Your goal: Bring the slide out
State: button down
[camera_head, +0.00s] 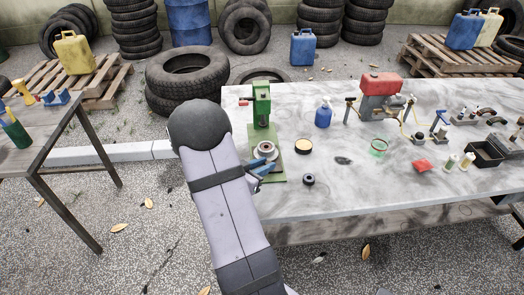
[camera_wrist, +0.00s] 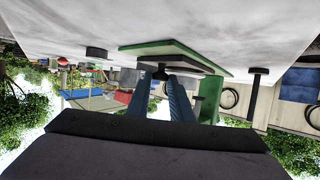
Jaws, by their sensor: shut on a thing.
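A green press-like fixture (camera_head: 262,105) stands upright at the left end of the marble-topped table. A round metal part (camera_head: 265,149) sits low at the front of its green base (camera_head: 279,177). In the wrist view a dark slide plate (camera_wrist: 195,62) lies along the green base (camera_wrist: 150,47), with a small dark knob (camera_wrist: 161,71) at its near end. In the wrist view my gripper (camera_wrist: 161,81) is shut on the knob. My arm hides part of the fixture's left side.
A tan round dish (camera_head: 304,146) and a small black ring (camera_head: 308,179) lie right of the fixture. A blue bottle (camera_head: 323,116) and a red-topped compressor (camera_head: 381,95) stand farther right.

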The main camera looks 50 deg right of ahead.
jog(key=s+a, duration=0.4)
jog(key=shift+p, duration=0.3)
jog(key=shift+s, duration=0.1)
jog(key=shift+f, duration=0.1)
jog(key=c, duration=1.6)
grip_release()
jog(key=shift+a, duration=0.1)
jog(key=shift+a+r, duration=0.35)
jog(key=shift+a, duration=0.3)
jog(key=shift+v, duration=3)
